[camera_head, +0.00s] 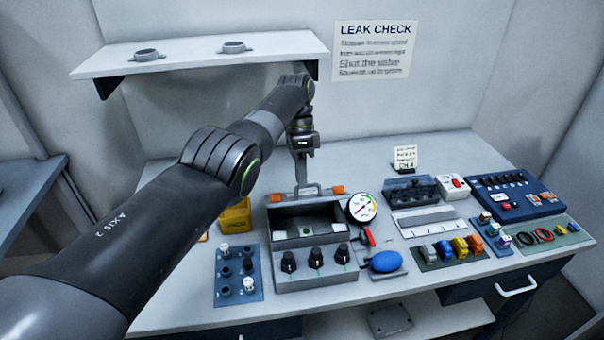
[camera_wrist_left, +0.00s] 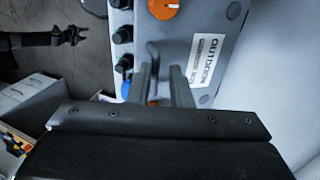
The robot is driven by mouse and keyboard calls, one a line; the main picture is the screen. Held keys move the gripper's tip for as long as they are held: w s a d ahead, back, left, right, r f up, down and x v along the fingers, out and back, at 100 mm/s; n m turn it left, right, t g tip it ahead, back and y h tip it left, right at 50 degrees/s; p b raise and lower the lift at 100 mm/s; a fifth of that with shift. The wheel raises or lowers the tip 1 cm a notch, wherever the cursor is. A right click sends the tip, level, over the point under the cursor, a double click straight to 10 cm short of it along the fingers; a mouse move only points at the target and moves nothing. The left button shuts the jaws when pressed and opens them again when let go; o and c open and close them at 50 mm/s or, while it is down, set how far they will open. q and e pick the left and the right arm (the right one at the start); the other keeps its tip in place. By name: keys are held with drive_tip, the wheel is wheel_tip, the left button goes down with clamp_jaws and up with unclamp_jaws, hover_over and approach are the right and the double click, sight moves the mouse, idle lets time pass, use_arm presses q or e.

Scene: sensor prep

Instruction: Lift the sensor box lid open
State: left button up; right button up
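The grey sensor box (camera_head: 312,272) stands mid-bench with black knobs on its front. Its lid (camera_head: 303,209) is tilted up, and the dark interior (camera_head: 305,228) shows beneath. The lid carries a handle (camera_head: 312,187) between two orange latches (camera_head: 338,190). My left gripper (camera_head: 301,178) is at this handle from above. In the left wrist view its fingers (camera_wrist_left: 164,88) straddle the handle (camera_wrist_left: 153,54) and appear shut on it; the contact is partly hidden. That view also shows the lid's labelled face (camera_wrist_left: 218,35). My right gripper (camera_wrist_left: 80,35) is empty and looks open, away from the box.
A pressure gauge (camera_head: 362,207) with a red handle and a blue oval (camera_head: 386,262) stand just right of the box. A blue plug panel (camera_head: 238,275) and a yellow block (camera_head: 235,218) are at its left. A wall shelf (camera_head: 200,53) overhangs behind my left arm.

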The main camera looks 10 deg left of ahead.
use_arm(q)
drive_tip(key=shift+o, duration=1.3)
drive_tip(key=shift+w+a+f, duration=0.2)
drive_tip(key=shift+w+f, duration=0.05)
drive_tip(key=shift+f, duration=0.15)
drive_tip(key=shift+o, duration=0.5)
drive_tip(key=shift+w, duration=0.2)
drive_tip(key=shift+s, duration=0.1)
use_arm(e)
drive_tip(key=shift+w, duration=0.15)
use_arm(q)
drive_tip(key=shift+r, duration=0.1)
